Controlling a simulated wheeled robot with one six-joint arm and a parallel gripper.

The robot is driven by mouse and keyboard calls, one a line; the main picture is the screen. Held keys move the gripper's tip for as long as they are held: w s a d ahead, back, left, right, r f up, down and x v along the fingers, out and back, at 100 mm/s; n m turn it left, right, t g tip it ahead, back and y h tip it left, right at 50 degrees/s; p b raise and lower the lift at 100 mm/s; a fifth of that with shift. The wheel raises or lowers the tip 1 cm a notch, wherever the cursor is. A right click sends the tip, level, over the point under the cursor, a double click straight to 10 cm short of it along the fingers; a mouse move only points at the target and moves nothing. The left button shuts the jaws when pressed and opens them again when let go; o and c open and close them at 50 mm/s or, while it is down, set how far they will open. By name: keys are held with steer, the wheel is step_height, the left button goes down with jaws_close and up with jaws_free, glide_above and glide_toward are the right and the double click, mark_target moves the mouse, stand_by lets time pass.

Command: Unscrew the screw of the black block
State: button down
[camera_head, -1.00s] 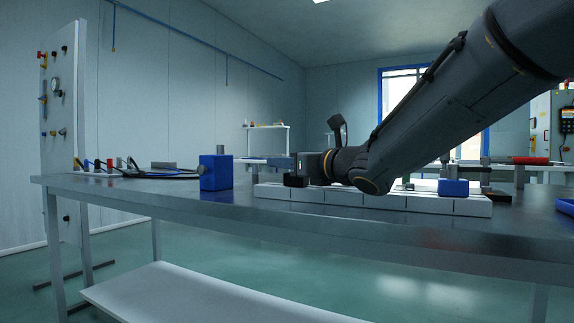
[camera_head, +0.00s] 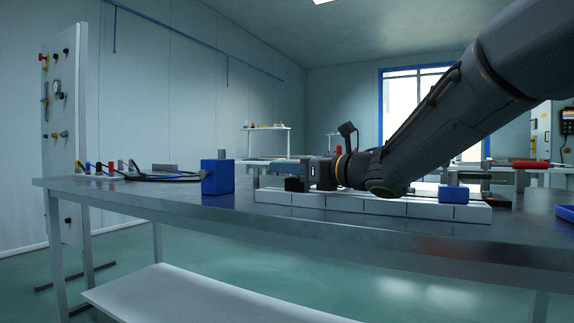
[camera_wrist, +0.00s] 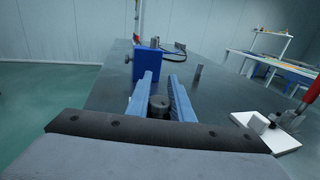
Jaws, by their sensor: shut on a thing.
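The black block (camera_head: 296,184) sits at the left end of a white fixture strip (camera_head: 380,204) on the metal table. My gripper (camera_head: 283,168) lies level just above and behind the black block in the head view. In the wrist view, its two blue-grey fingers (camera_wrist: 161,97) are on either side of a dark round screw head (camera_wrist: 158,106) and are shut on it. The black block below the screw is mostly hidden in the wrist view. How far the screw is threaded in cannot be told.
A blue block (camera_head: 217,178) with a grey screw on top stands on the table left of the strip. Black cables (camera_head: 160,176) lie at the back left. A control panel (camera_head: 62,130) stands beyond.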

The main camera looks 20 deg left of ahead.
steer(key=n+g, duration=0.2)
steer(key=g+y, duration=0.1)
steer(key=g, duration=0.1)
steer(key=shift+s+n, duration=0.3)
steer(key=shift+n, duration=0.1)
steer(key=n+g, duration=0.2)
steer(key=g, duration=0.1)
steer(key=s+n+g+b, duration=0.1)
steer(key=n+g, duration=0.1)
steer(key=g, duration=0.2)
steer(key=shift+s+f+n+h, duration=0.2)
steer(key=shift+n+h, duration=0.1)
steer(key=shift+h, duration=0.1)
steer(key=n+g+h, duration=0.1)
steer(key=g, duration=0.1)
steer(key=s+n+g+h+b, duration=0.1)
steer(key=n+g, duration=0.1)
steer(key=g, duration=0.1)
steer(key=shift+d+r, duration=0.1)
steer(key=shift+d, duration=0.1)
steer(key=shift+s+d+r+n+g+h, duration=0.1)
steer(key=shift+s+d+n+g+h, duration=0.1)
steer(key=shift+n+g+h, duration=0.5)
steer(key=shift+s+d+n+g+h, duration=0.1)
steer(key=shift+s+n+g+h, duration=0.05)
steer(key=shift+n+g+h, duration=0.5)
steer(key=shift+s+g+h, duration=0.1)
steer(key=shift+g+h, duration=0.15)
steer(key=c, duration=1.6)
jaws_free()
